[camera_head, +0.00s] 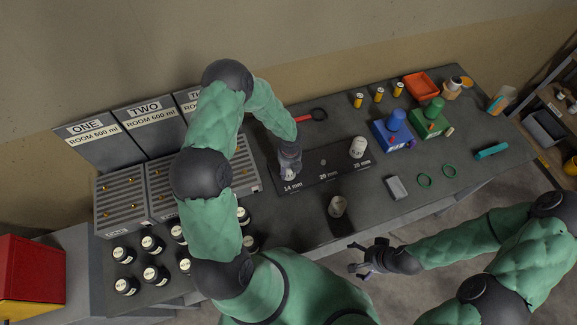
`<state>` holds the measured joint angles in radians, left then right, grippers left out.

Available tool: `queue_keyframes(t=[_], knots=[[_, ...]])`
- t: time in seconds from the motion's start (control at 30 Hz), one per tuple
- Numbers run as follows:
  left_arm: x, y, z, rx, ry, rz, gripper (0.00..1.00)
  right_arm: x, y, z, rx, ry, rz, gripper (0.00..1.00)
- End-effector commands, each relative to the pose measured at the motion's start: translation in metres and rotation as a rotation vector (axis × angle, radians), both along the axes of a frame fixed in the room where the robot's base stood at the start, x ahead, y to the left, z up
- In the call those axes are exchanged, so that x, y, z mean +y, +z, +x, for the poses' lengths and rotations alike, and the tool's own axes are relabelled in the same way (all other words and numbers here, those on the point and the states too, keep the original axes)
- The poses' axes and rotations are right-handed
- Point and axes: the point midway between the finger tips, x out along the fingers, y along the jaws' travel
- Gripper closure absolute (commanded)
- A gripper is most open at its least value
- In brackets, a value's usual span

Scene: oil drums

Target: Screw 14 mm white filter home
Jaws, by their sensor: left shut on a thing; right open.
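My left gripper (289,168) points down at the 14 mm place and is shut on a white filter (289,175), mostly hidden by the fingers. I cannot tell how deep the filter sits. Another white filter (357,147) stands at the right end of the plate. My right gripper (358,259) is open and empty, in front of the bench.
Slotted trays (122,198) marked ONE and TWO and several dark bottles (124,255) fill the left. To the right are a grey block (397,187), green rings (424,180), a blue container (392,132), a green container (431,120) and an orange tray (420,85).

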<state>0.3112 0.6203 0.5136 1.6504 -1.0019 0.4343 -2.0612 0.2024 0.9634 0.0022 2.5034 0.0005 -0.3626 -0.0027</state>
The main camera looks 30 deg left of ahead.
Motion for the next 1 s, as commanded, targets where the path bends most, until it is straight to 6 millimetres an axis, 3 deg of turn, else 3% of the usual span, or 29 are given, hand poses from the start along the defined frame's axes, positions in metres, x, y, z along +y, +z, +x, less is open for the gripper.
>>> queue_keyframes(t=[0.27, 0.47, 0.57, 0.77, 0.8, 0.87, 1.0], knots=[[0.002, 0.003, 0.006, -0.014, -0.022, 0.001, 0.88, 0.000, 0.002, 0.000, 0.001, 0.000, 0.000, 0.02], [0.002, 0.005, 0.006, -0.014, -0.234, 0.002, 0.88, 0.000, 0.020, 0.000, 0.000, 0.000, 0.000, 0.02], [0.002, 0.004, 0.006, -0.015, -0.293, 0.004, 0.98, 0.000, 0.022, 0.000, 0.000, 0.000, 0.000, 0.02], [0.002, 0.003, 0.007, -0.016, -0.300, 0.005, 0.99, 0.000, 0.020, 0.000, 0.001, 0.000, 0.000, 0.02], [0.002, 0.003, 0.007, -0.016, -0.300, 0.005, 0.31, 0.000, 0.020, 0.000, 0.001, 0.000, 0.000, 0.02], [0.002, 0.003, 0.007, -0.015, -0.299, 0.005, 0.15, 0.000, 0.020, 0.000, 0.001, 0.000, 0.000, 0.02], [0.001, 0.002, 0.004, -0.010, -0.297, 0.003, 0.15, 0.000, 0.020, 0.000, 0.001, 0.000, 0.000, 0.02]])
